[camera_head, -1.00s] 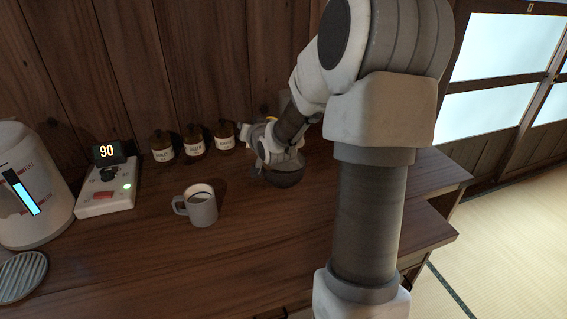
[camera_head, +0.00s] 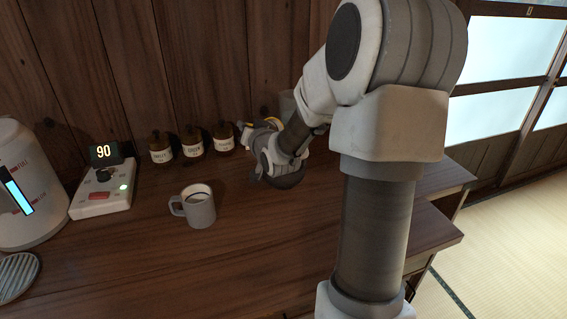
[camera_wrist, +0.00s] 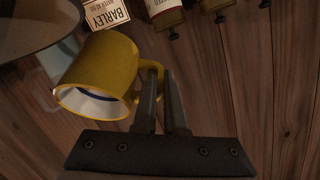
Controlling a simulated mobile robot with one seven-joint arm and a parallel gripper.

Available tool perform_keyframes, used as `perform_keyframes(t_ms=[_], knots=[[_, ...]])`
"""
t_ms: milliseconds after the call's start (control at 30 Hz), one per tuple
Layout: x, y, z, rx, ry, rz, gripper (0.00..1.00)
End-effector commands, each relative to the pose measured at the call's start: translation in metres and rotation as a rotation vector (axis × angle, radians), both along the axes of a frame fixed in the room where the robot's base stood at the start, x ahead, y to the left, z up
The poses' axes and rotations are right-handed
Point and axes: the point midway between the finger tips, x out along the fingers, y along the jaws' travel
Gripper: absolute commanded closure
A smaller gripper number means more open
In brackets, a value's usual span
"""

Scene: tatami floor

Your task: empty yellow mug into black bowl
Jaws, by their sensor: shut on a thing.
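The yellow mug (camera_wrist: 105,70) is in the wrist view, tipped on its side with its mouth toward the lower left. Its inside is white with a dark band; I cannot tell whether anything is in it. My gripper (camera_wrist: 160,82) is shut on the mug's handle. A dark rounded rim (camera_wrist: 62,38) at the upper left of the wrist view may be the black bowl; most of it is cut off. In the head view, a dark rounded shape (camera_head: 287,181) shows below my wrist; I cannot tell surely what it is. My arm hides most of the mug there.
A grey mug (camera_head: 198,208) with dark contents stands on the wooden counter (camera_head: 130,250). Several labelled jars (camera_head: 192,143) line the wall. A device reading 90 (camera_head: 103,180) and a white kettle (camera_head: 25,190) stand left.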

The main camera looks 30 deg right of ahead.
Motion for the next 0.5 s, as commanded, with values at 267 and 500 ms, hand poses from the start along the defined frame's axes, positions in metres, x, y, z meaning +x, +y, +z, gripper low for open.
perform_keyframes(t_ms=[267, 500], knots=[[-0.0016, -0.0006, 0.0017, 0.000, -0.039, -0.001, 1.00], [-0.0030, -0.0003, 0.0035, 0.002, -0.071, 0.000, 1.00]])
